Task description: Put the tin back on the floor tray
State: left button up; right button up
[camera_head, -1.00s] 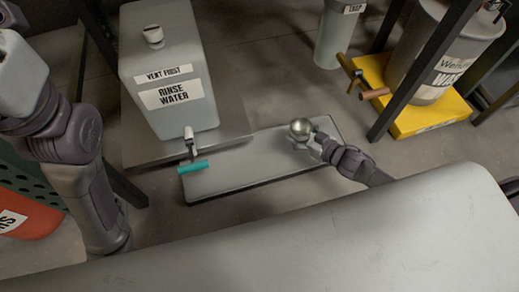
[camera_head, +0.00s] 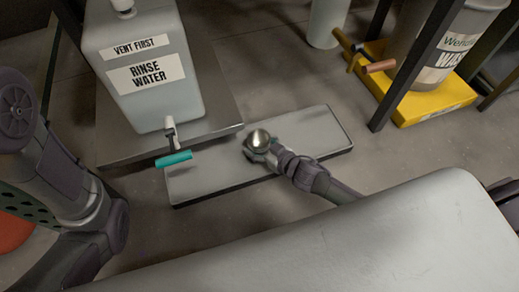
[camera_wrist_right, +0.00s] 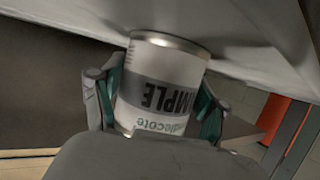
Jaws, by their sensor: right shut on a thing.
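The tin (camera_head: 258,138) shows its shiny round top in the head view. My right gripper (camera_head: 259,147) is shut on it. In the right wrist view the tin (camera_wrist_right: 160,85) sits between both fingers, with its label reading upside down. The floor tray (camera_head: 205,182) is a long, pale grey slab low on the floor. The tin appears over the tray's middle, near its back edge. I cannot tell whether its base touches the tray. My left arm is at the left edge, but its gripper is out of view.
A rinse water container (camera_head: 150,75) stands on a grey platform (camera_head: 225,100) behind the tray. Its teal tap handle (camera_head: 174,159) overhangs the tray's left end. A dark rack post (camera_head: 410,65) and a yellow base (camera_head: 425,106) are at right. A grey surface (camera_head: 330,240) fills the front.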

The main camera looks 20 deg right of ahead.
jog(key=shift+f, duration=0.1)
jog(key=o, duration=1.2)
jog(key=shift+o, duration=0.2)
